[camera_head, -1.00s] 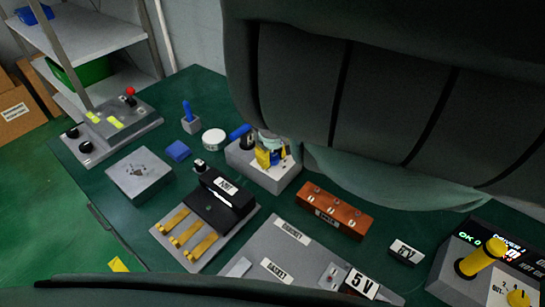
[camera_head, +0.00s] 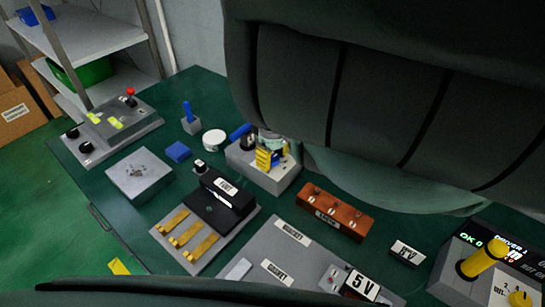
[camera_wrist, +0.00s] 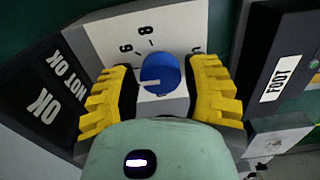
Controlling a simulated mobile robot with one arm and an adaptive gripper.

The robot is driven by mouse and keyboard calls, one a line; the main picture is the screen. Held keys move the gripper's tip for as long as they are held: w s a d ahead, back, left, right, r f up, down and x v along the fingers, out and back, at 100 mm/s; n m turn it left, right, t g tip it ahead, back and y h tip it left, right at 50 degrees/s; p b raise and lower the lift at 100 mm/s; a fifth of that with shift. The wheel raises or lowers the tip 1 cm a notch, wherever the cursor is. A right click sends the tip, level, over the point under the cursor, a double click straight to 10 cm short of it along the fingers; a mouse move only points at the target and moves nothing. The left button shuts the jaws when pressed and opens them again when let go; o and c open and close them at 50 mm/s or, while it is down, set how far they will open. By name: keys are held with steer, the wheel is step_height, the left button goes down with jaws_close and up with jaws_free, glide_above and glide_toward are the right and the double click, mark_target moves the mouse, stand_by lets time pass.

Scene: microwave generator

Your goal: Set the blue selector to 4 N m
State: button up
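The blue selector (camera_wrist: 160,74) is a round knob with a white pointer line, on a light dial plate (camera_wrist: 110,30) in the wrist view. The pointer faces left in that picture. The marks 6 and 8 show at upper left and top; the dial at the left is hidden by a finger. My gripper (camera_wrist: 161,85) has one yellow finger on each side of the knob, both close against it, and looks shut on it.
In the wrist view a black panel (camera_wrist: 50,85) reads OK and NOT OK, and a FOOT block (camera_wrist: 285,75) stands right. In the head view, a black block on a grey base (camera_head: 222,205), an orange-brown block (camera_head: 335,212) and a white disc (camera_head: 214,141) are near the box.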

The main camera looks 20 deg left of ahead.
mark_target(273, 156)
steer(key=o, duration=0.3)
steer(key=shift+r, duration=0.15)
step_height(273, 156, up, 5)
steer(key=shift+r, duration=1.15)
